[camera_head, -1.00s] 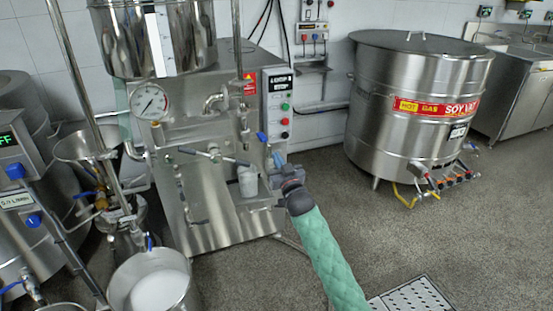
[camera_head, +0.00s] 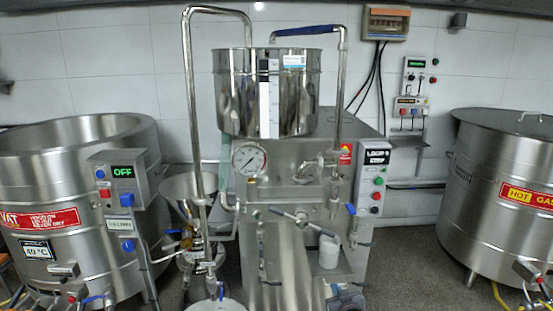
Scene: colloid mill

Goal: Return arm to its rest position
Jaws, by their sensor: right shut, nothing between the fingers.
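My right gripper (camera_head: 338,291) shows only in part at the bottom edge, low in front of the steel mill cabinet (camera_head: 285,255). It is shut, with nothing seen in it. A small light-grey cup (camera_head: 329,251) stands on the mill's small shelf, above the gripper in the picture and apart from it as far as I can see. The rest of my right arm is out of the picture. My left gripper is not in view.
A steel hopper (camera_head: 267,95) and a pressure gauge (camera_head: 249,159) sit on the mill. An open vat (camera_head: 80,215) with a control box (camera_head: 122,195) stands left. A lidded vat (camera_head: 500,190) stands right. Grey floor (camera_head: 410,265) is clear between mill and right vat.

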